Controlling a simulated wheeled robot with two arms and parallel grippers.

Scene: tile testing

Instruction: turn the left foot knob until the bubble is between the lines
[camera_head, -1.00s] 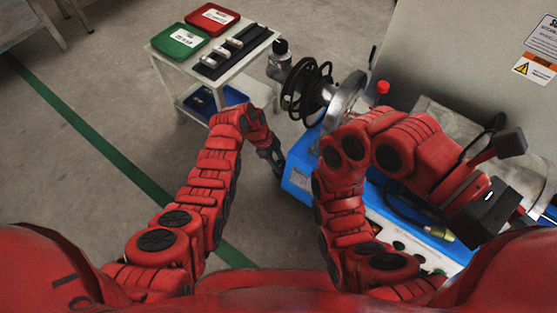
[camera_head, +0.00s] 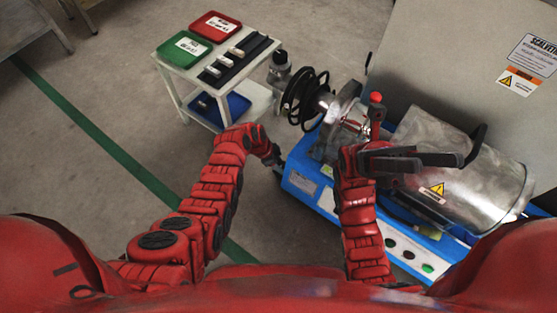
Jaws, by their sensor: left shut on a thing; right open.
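The machine has a blue base (camera_head: 303,184) with a metal drum (camera_head: 465,165) on top. My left gripper (camera_head: 274,159) is at the base's left corner, low beside it. It is shut on the left foot knob, which is too small and too covered by the fingers to make out. I cannot make out the bubble or its lines. My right gripper (camera_head: 440,162) is open and empty above the machine, in front of the drum, its dark fingers pointing right.
A white cart (camera_head: 172,72) at the back left carries a green tray (camera_head: 184,49), a red tray (camera_head: 215,25) and a dark rack (camera_head: 240,57). The floor at left is clear.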

